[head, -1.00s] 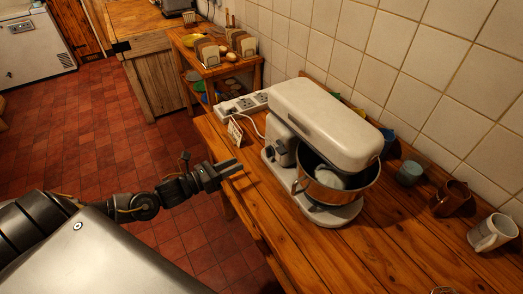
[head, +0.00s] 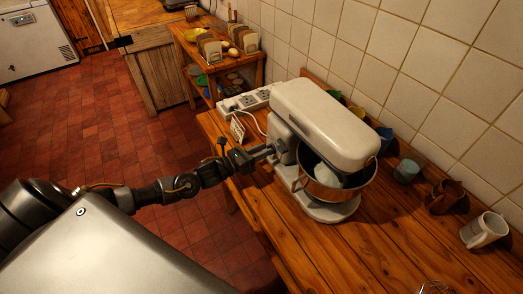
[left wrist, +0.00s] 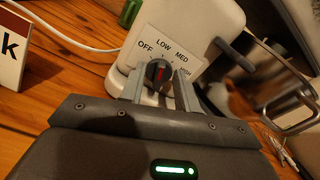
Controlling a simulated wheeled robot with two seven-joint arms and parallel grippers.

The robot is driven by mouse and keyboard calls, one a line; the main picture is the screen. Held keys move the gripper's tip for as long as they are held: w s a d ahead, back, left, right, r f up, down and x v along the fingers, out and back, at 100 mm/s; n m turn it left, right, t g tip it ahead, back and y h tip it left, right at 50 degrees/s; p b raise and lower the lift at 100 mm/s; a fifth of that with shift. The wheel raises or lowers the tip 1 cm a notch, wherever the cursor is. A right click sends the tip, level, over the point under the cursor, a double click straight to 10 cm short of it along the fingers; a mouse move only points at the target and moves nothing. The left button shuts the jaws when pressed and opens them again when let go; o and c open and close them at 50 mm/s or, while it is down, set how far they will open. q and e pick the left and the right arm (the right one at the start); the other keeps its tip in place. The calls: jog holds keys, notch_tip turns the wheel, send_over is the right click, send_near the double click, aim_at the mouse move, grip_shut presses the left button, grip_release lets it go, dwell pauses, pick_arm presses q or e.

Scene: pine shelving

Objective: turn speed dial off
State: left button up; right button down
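The white stand mixer (head: 325,125) stands on the wooden counter with a metal bowl (head: 335,185) under its head. In the left wrist view its dark speed dial (left wrist: 158,73) sits below a label reading OFF, LOW, MED and HIGH. The dial's red mark points up, roughly toward LOW. My left gripper (head: 270,150) is at the mixer's side. In the left wrist view its two fingers (left wrist: 160,88) stand one on each side of the dial, apart; I see no clear contact. In the head view the gripper hides the dial. My right gripper is not in view.
A power strip (head: 245,100) and a small card (head: 237,128) are behind the gripper on the counter (head: 385,240). Several mugs, including a white one (head: 482,231), line the wall side. A white cable (left wrist: 65,35) runs near the mixer.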

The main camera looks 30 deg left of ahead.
pick_arm(q)
grip_shut()
jog(key=shift+n, duration=0.4)
jog(key=n+b, duration=0.1)
jog(key=n, duration=0.1)
jog(key=shift+f+n, duration=0.1)
jog(key=shift+n, duration=0.2)
jog(key=shift+w+a+f+n+b, duration=0.1)
jog(key=shift+n+b, duration=0.15)
jog(key=shift+n, duration=0.9)
jog(key=shift+a+n+b, duration=0.1)
jog(key=shift+n+b, duration=0.1)
jog(key=shift+n, duration=0.95)
grip_release()
